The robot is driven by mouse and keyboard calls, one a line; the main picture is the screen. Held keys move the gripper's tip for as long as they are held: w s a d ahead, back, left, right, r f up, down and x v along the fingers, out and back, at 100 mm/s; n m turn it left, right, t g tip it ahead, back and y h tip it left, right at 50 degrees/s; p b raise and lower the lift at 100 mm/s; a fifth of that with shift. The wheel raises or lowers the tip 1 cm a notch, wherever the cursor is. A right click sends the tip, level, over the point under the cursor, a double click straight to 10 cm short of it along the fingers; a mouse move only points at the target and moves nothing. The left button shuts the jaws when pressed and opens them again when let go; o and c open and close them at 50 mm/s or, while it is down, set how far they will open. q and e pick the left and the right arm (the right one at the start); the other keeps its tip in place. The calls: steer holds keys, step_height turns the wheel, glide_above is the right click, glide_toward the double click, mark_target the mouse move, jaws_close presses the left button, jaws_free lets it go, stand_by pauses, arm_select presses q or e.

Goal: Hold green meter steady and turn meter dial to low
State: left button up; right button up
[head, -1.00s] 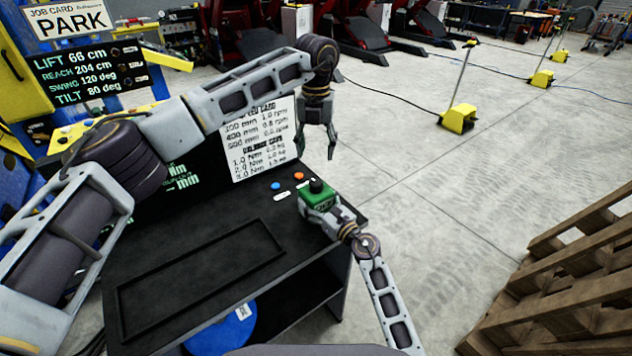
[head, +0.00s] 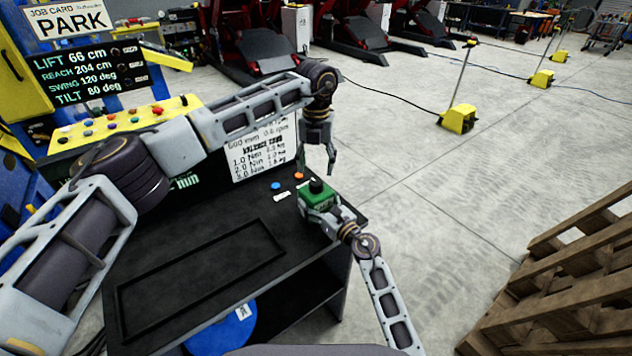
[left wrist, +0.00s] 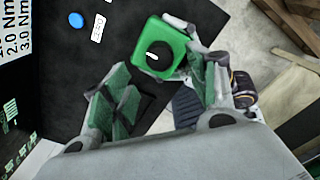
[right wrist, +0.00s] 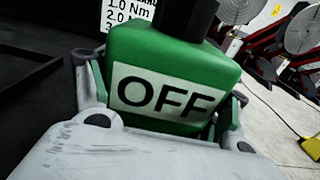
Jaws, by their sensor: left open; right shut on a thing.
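The green meter (head: 318,199) stands upright at the right end of the black bench top, with a black dial (head: 316,186) on top. My right gripper (head: 322,206) is shut on the meter's sides. In the right wrist view the meter's front label (right wrist: 163,95) reads OFF. My left gripper (head: 316,168) is open and points down, just above the dial and not touching it in the head view. In the left wrist view the dial (left wrist: 155,57) shows a white mark, and the open fingers (left wrist: 160,95) are on both sides below the meter in the picture.
A blue button (head: 276,186) and an orange button (head: 299,176) sit on the bench beside the meter, with small white labels. A white card (head: 262,150) stands at the back. A raised rectangular frame (head: 200,266) lies on the bench, otherwise clear.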

mark_target(316, 181)
arm_select(q)
steer(key=shift+f, duration=3.45)
steer(key=shift+c, duration=0.3)
steer(key=c, duration=1)
